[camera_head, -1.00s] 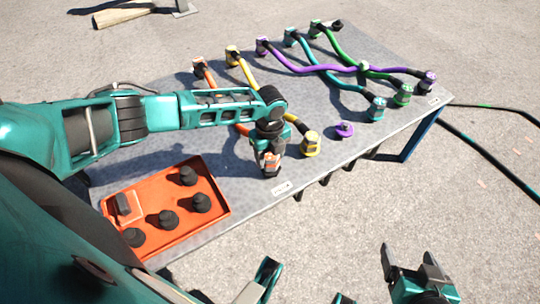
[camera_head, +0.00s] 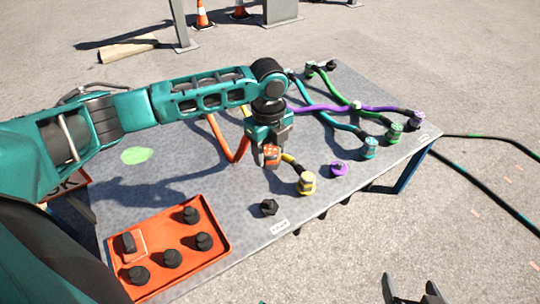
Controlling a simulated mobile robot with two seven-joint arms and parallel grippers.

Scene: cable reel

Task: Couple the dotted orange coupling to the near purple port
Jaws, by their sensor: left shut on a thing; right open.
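My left gripper (camera_head: 270,147) is shut on the dotted orange coupling (camera_head: 272,155) and holds it above the table. The orange cable (camera_head: 221,138) hangs from it in a bend, partly behind my arm. The near purple port (camera_head: 339,169) stands bare on the table, to the right of the gripper and apart from the coupling. My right gripper (camera_head: 418,293) is open and empty at the bottom edge, in front of the table; only its tips show.
A yellow coupling (camera_head: 307,183) sits on its port between the gripper and the purple port. A black port or cap (camera_head: 269,207) stands below the gripper. An orange tray (camera_head: 216,262) holds several black caps. Purple, teal and green cables cross at the right of the table (camera_head: 185,185).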

